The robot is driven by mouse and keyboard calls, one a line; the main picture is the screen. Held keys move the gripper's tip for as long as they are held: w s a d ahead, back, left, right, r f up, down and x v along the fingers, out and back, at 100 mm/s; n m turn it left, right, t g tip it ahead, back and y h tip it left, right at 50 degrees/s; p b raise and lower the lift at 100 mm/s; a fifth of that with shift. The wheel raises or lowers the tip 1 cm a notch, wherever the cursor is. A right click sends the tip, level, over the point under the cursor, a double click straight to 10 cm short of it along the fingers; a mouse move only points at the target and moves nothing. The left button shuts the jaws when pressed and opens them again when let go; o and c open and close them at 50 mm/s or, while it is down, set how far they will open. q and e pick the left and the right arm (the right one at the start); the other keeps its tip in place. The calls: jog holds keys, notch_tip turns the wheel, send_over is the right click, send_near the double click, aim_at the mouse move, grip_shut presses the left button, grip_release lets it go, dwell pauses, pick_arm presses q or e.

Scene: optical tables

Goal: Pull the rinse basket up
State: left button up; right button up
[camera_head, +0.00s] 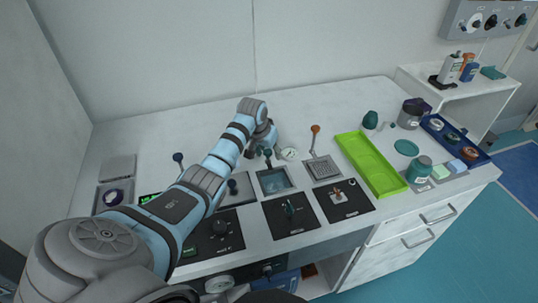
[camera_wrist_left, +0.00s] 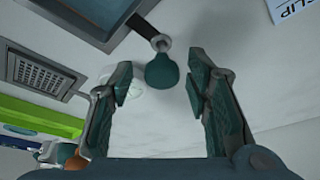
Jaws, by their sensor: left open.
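A sunken basin with teal liquid (camera_head: 275,180) sits in the middle of the worktop. A handle with a rounded teal knob (camera_wrist_left: 162,72) reaches out from this basin's edge. My left gripper (camera_head: 262,146) is at the back edge of the basin. In the left wrist view my left gripper (camera_wrist_left: 159,72) is open, with the teal knob between its fingers and gaps on both sides. A perforated metal basket (camera_head: 323,168) with a brown-knobbed lever (camera_head: 315,129) stands to the right; its grate (camera_wrist_left: 40,84) shows in the wrist view. Any basket inside the teal basin is unclear.
A round dial (camera_head: 290,154) lies just right of my gripper. A green tray (camera_head: 370,163), jars and a blue rack (camera_head: 455,140) are farther right. Black control panels (camera_head: 291,215) line the front. A dark-knobbed lever (camera_head: 178,158) stands left of my arm.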

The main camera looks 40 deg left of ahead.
pick_arm(q)
jog(key=shift+w+f, duration=0.2)
jog(key=shift+f, duration=0.15)
jog(key=shift+s+a+r, duration=0.1)
jog(key=shift+s+r, duration=0.15)
jog(key=shift+s, duration=0.15)
jog(key=c, duration=0.3)
jog(key=shift+w, duration=0.1)
grip_shut()
pick_arm(e)
jog(key=shift+s+f, duration=0.1)
